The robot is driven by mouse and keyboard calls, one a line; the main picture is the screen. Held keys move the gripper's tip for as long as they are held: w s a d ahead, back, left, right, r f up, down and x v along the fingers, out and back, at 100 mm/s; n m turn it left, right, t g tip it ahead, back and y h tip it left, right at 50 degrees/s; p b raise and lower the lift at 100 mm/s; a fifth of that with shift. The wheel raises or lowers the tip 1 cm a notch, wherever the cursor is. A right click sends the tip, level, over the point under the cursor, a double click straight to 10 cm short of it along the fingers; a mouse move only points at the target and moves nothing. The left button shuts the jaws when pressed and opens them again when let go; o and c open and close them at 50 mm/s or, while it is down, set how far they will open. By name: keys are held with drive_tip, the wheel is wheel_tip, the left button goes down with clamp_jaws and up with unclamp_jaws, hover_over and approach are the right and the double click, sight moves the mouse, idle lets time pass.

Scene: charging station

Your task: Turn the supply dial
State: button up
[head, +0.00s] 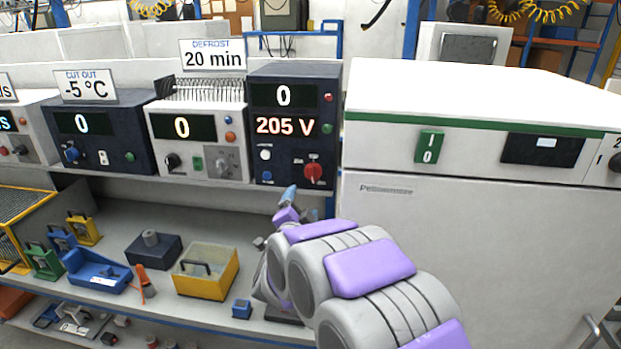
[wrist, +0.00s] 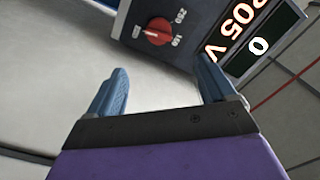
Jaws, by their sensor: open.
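A red dial (head: 314,171) sits low on the right of the dark power unit (head: 290,73), which shows 0 and 205 V. I take this to be the supply dial; its own label is too small to read. The red dial (wrist: 158,31) also shows in the wrist view, with white marks around it, beyond the fingertips. My gripper (wrist: 160,68) is open and empty, its blue fingers apart and not touching the dial. In the head view my gripper (head: 288,196) is below and left of the dial.
A white cabinet (head: 460,240) stands close on the right. Other units, such as the white one (head: 192,108), line the shelf on the left. The lower shelf holds a yellow bin (head: 205,285) and a blue tray (head: 97,275).

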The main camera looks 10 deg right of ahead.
sight(312, 176)
drive_tip(key=x, duration=0.5)
drive_tip(key=b+x, duration=0.1)
drive_tip(key=x, duration=0.5)
drive_tip(key=b+x, duration=0.1)
drive_tip(key=x, duration=0.4)
drive_tip(key=shift+w+d+f, duration=0.15)
drive_tip(key=shift+w+d, duration=0.05)
drive_tip(key=shift+d, duration=0.15)
drive_tip(key=shift+c, duration=0.2)
drive_tip(key=c, duration=1)
